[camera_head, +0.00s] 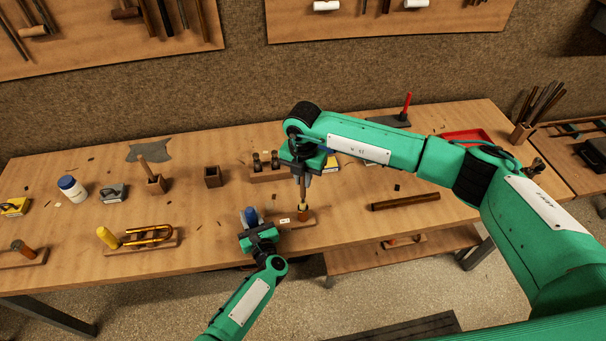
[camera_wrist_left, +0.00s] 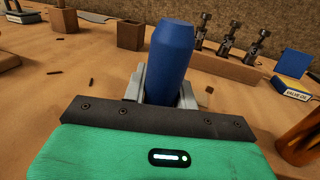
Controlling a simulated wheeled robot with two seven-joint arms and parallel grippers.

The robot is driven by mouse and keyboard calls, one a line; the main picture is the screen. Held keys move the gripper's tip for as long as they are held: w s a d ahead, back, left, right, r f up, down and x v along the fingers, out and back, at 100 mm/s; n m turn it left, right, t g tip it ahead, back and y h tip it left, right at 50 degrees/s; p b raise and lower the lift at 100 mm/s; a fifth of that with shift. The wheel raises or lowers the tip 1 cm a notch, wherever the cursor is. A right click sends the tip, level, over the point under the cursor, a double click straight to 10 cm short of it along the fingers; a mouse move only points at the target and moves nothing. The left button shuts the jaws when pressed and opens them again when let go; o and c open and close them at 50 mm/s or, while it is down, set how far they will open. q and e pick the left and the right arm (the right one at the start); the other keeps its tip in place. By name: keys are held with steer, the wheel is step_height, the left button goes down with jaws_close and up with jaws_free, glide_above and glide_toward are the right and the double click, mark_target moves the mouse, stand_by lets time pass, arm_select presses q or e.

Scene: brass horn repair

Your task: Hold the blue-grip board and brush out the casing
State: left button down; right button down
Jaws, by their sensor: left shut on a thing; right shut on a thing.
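The blue grip (camera_head: 250,215) stands upright at the left end of a small wooden board (camera_head: 299,222) near the table's front edge. My left gripper (camera_head: 259,235) is shut on this grip; the left wrist view shows the blue grip (camera_wrist_left: 172,55) upright between the jaws. The brass casing (camera_head: 303,212) stands at the board's right end. My right gripper (camera_head: 302,168) is above it, shut on the brush (camera_head: 302,189), which points down at the casing. The brush's lower end meets the casing's top; I cannot tell how deep it is inside. An orange cylinder (camera_wrist_left: 302,138) shows at the left wrist view's right edge.
Left along the table is a board with a yellow grip (camera_head: 107,237) and brass tubing. Behind my grippers are a wooden block with dark valves (camera_head: 268,175) and a square wooden cup (camera_head: 213,177). A brown rod (camera_head: 405,201) lies right. A red tray (camera_head: 466,136) is farther back.

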mark_target(303, 185)
steer(key=shift+f, duration=1.45)
steer(key=shift+r, duration=0.15)
step_height(303, 185, up, 5)
steer(key=shift+f, duration=0.15)
stand_by(0.7)
steer(key=shift+f, duration=0.25)
stand_by(0.6)
steer(key=shift+f, duration=2.3)
steer(key=shift+r, duration=0.2)
